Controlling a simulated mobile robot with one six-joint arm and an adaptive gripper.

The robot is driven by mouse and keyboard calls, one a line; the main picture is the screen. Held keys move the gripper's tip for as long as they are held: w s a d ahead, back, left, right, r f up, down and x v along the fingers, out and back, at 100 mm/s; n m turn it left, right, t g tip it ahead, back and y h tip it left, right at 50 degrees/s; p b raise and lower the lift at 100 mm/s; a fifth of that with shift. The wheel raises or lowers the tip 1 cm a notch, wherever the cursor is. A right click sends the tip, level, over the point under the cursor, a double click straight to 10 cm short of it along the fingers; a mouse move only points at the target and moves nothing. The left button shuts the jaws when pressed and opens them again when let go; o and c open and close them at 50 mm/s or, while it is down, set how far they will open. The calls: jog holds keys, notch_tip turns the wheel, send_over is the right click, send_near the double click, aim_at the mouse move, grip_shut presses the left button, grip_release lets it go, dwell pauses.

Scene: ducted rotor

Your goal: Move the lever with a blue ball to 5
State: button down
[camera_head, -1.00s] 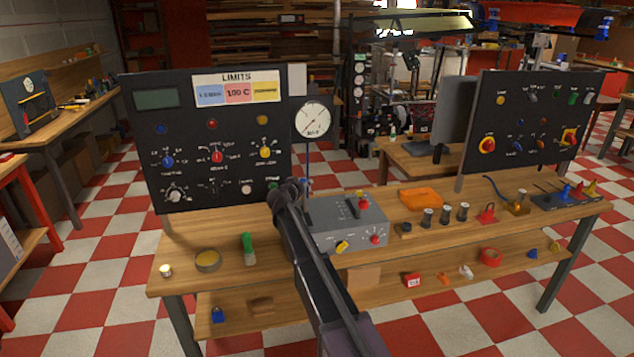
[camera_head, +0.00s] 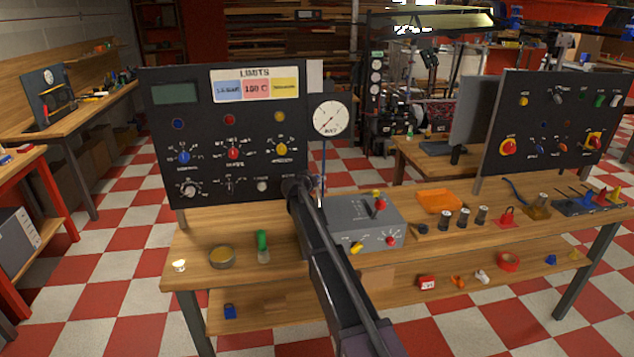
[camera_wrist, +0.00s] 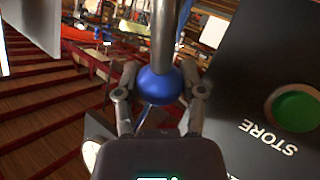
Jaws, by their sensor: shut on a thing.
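In the wrist view, the blue ball (camera_wrist: 157,84) sits on the end of a metal lever rod (camera_wrist: 163,35). My gripper (camera_wrist: 160,95) has one finger on each side of the ball and is shut on it. In the head view my gripper (camera_head: 298,186) is at the lower right corner of the left black panel (camera_head: 215,110). The ball and lever are hidden there behind my arm. No number scale for this lever can be read in either view.
A green button (camera_wrist: 295,107) beside the word STORE is close on the right in the wrist view. A grey control box (camera_head: 350,212) stands right of my arm on the wooden bench (camera_head: 205,285). A round gauge (camera_head: 331,118) is above it.

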jog(key=shift+w, duration=0.1)
jog(key=shift+c, duration=0.9)
grip_release()
jog(key=shift+w+f, duration=0.1)
jog(key=shift+s, duration=0.25)
